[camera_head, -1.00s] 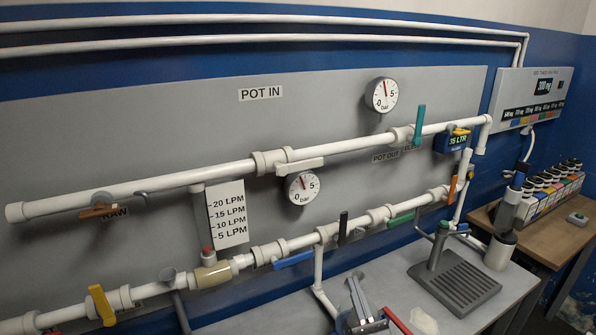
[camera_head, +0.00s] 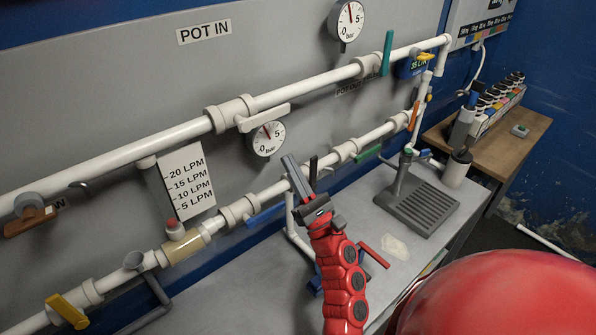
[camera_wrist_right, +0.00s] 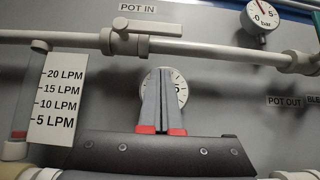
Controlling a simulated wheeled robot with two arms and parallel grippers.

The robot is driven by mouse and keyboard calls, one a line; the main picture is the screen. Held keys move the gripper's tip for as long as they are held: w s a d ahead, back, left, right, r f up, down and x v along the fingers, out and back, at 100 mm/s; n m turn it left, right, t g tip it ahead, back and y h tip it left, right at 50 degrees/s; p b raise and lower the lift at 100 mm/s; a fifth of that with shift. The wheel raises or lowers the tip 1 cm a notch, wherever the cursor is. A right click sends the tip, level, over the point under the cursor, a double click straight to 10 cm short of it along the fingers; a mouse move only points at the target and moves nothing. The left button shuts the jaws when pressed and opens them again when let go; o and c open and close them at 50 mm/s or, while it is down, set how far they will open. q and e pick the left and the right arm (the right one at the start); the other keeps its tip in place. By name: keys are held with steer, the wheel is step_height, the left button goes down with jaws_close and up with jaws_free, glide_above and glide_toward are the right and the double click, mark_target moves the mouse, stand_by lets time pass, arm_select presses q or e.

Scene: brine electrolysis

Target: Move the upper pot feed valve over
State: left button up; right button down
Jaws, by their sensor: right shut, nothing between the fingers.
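The upper pot feed valve appears to be the valve on the upper white pipe below the POT IN label, with a white body (camera_head: 230,113) and a white lever handle (camera_head: 263,117). The handle lies roughly along the pipe. My left gripper is not in view.
A lower gauge (camera_head: 266,138) sits under the handle; an upper gauge (camera_head: 346,20) is on the panel. The lower pipe (camera_head: 272,190) carries several coloured valve handles. A flow tube with an LPM scale (camera_head: 184,180) stands left. A grey drain stand (camera_head: 418,207) is on the bench.

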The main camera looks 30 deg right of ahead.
mark_target(265, 117)
step_height(265, 117, up, 7)
steer(key=w+p, duration=0.3)
steer(key=shift+a+p, duration=0.2)
steer(key=shift+p, duration=0.15)
steer(key=shift+f, duration=0.1)
